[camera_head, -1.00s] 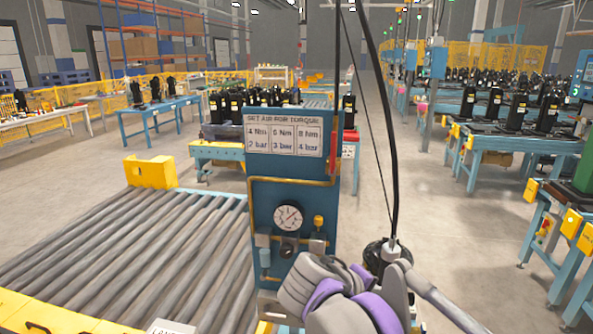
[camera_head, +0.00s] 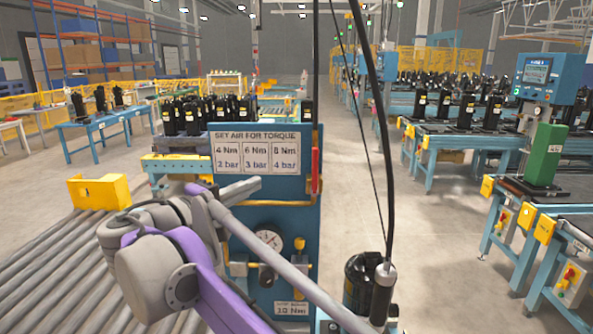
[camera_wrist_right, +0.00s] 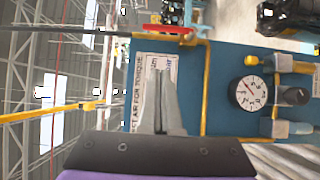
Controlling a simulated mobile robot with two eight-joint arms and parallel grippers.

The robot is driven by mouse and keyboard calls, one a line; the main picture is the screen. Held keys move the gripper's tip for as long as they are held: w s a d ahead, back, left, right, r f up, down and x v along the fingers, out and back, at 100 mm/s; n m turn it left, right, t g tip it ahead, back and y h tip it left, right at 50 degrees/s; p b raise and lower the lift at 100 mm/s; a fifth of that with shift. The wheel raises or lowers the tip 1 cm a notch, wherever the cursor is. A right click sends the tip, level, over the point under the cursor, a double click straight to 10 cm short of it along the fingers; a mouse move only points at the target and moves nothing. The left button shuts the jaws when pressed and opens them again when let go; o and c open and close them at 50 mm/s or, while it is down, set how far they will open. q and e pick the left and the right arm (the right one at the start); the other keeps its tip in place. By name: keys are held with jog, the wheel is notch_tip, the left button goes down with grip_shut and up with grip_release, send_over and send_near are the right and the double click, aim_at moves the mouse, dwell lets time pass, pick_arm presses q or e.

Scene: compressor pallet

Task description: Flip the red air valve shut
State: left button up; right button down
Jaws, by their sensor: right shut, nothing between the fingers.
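The red air valve handle (camera_head: 315,177) stands upright along the right edge of the blue air panel (camera_head: 296,216). In the right wrist view, where the panel appears turned sideways, the red handle (camera_wrist_right: 163,29) lies along its top edge beside a yellow pipe. My right gripper (camera_head: 255,184) is in front of the sign, left of the handle and apart from it. In the wrist view its fingers (camera_wrist_right: 160,72) are together and empty, overlapping the sign. My left gripper is not in view.
The torque sign (camera_head: 256,153) tops the panel; a round gauge (camera_head: 268,240) and yellow pipe are below. A black tool (camera_head: 360,283) hangs on a cable right of the panel. A roller conveyor (camera_head: 48,268) runs at left.

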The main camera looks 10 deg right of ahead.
send_near(315, 170)
jog(key=shift+w+a+x, duration=0.5)
jog(key=shift+w+x, duration=0.1)
jog(key=shift+x, duration=2.7)
jog(key=shift+r+p, duration=0.35)
jog(key=shift+r, duration=0.05)
